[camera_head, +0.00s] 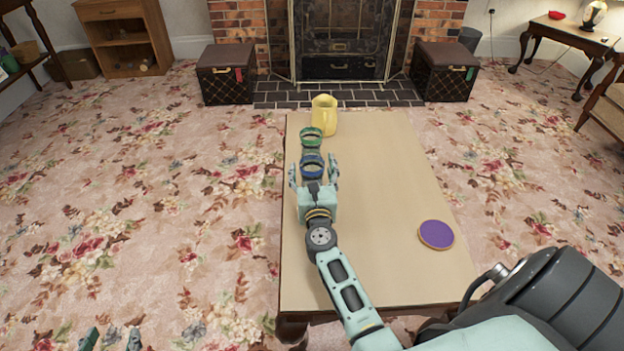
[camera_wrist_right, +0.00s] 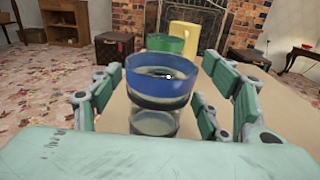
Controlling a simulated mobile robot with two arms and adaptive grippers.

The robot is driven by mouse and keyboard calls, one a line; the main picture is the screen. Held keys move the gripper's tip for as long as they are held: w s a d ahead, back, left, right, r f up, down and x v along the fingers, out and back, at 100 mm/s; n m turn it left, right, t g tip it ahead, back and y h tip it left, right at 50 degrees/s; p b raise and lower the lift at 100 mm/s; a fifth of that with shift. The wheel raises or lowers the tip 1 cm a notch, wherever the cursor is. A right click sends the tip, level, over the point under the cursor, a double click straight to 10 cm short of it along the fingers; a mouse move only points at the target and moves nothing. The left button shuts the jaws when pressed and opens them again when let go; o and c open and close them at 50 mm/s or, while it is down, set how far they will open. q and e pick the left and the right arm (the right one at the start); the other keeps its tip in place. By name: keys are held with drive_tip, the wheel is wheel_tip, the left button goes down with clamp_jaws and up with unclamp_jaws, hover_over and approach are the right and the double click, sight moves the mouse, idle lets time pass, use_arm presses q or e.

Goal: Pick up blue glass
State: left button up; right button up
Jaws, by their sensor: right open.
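The blue glass (camera_head: 313,164), clear with a blue band at its rim, stands upright on the table. In the right wrist view the blue glass (camera_wrist_right: 158,88) is central, close ahead of the palm. My right gripper (camera_head: 313,175) is open, with a finger on either side of the glass. Its fingers also show on both sides in the right wrist view (camera_wrist_right: 155,112). I cannot tell whether they touch the glass. Two separated fingertips of my left gripper (camera_head: 111,341) show at the bottom left, away from the table; the rest is out of frame.
A green-rimmed glass (camera_head: 311,136) stands just behind the blue glass, with a yellow mug (camera_head: 324,116) behind that near the far edge. A purple disc (camera_head: 436,235) lies on the right of the table (camera_head: 385,185). The table's middle right is clear.

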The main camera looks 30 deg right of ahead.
drive_tip(key=c, duration=1.3)
drive_tip(key=shift+c, duration=0.2)
